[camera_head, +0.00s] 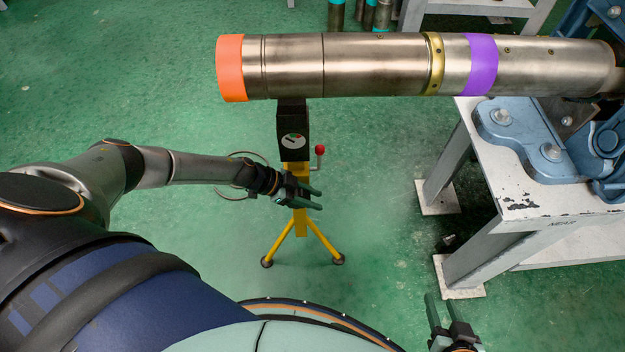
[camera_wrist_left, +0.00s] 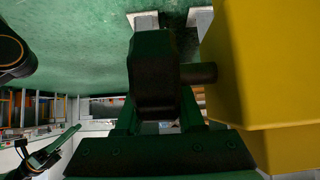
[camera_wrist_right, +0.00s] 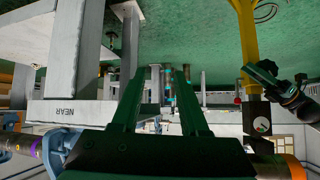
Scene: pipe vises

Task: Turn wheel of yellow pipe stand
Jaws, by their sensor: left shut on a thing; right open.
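The yellow pipe stand (camera_head: 301,222) stands on splayed legs under the pipe, with a black head (camera_head: 293,150) bearing a dial and a red ball knob (camera_head: 320,149) at its right side. My left gripper (camera_head: 317,198) is at the stand's yellow post. In the left wrist view it is shut on a dark block (camera_wrist_left: 154,75) on a short shaft (camera_wrist_left: 198,73) beside the yellow post (camera_wrist_left: 265,60). I cannot tell whether this block is the wheel's hub or handle. A thin ring (camera_head: 222,193) shows behind my left forearm. My right gripper (camera_head: 443,303) is open and empty, low at the right.
A metal pipe (camera_head: 375,62) with orange and purple bands runs above the stand to a blue vise (camera_head: 520,145) on a white bench (camera_head: 530,190). Its legs stand right of the stand. Green floor (camera_head: 385,220) is clear between them.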

